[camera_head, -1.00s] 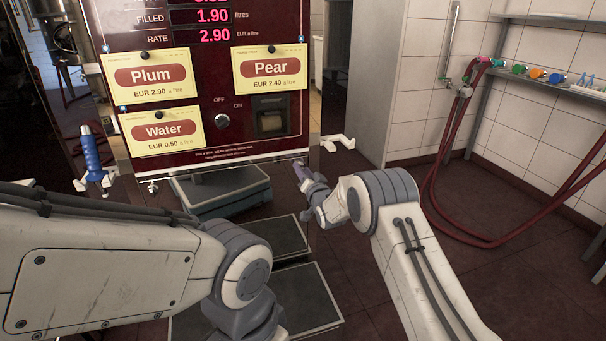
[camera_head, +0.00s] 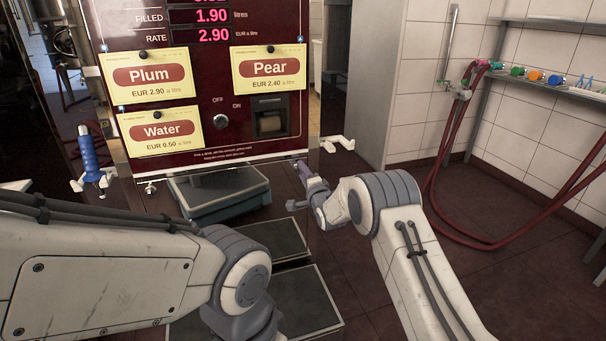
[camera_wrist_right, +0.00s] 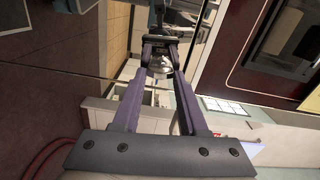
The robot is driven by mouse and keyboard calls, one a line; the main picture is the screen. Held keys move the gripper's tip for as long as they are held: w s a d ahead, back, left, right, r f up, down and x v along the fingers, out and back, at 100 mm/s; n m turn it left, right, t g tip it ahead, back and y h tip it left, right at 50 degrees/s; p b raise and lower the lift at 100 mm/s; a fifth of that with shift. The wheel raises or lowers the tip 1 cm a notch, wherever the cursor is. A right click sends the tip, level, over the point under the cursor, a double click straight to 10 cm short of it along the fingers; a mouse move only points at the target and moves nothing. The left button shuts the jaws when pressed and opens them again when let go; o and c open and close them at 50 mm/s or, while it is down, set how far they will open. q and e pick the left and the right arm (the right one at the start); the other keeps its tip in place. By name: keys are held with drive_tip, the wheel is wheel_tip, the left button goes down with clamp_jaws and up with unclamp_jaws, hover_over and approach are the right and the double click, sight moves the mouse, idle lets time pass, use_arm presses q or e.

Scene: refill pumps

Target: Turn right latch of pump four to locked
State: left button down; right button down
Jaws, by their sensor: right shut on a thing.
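The dark red pump front (camera_head: 225,125) carries yellow Plum, Pear and Water cards; I see no pump number. My right gripper (camera_head: 301,168) is at the lower right corner of this front, where the right latch is mostly hidden by the fingers. In the right wrist view, the purple fingers (camera_wrist_right: 160,55) are closed around a small metal part (camera_wrist_right: 160,69), which looks like the latch. Its exact turn angle cannot be told. A similar small latch (camera_head: 150,187) shows at the lower left of the front. My left gripper is out of view.
A grey scale-like platform (camera_head: 218,192) stands below the front. A blue-handled nozzle (camera_head: 90,155) hangs at the left and a white bracket (camera_head: 337,144) sticks out at the right. Dark red hoses (camera_head: 440,215) hang by the tiled wall. The floor between is clear.

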drive_tip(key=shift+d+m, duration=0.1)
drive_tip(key=shift+m, duration=0.5)
drive_tip(key=shift+c, duration=2.2)
unclamp_jaws()
drive_tip(key=p+v, duration=0.1)
drive_tip(key=v, duration=0.9)
drive_tip(key=shift+s, duration=0.25)
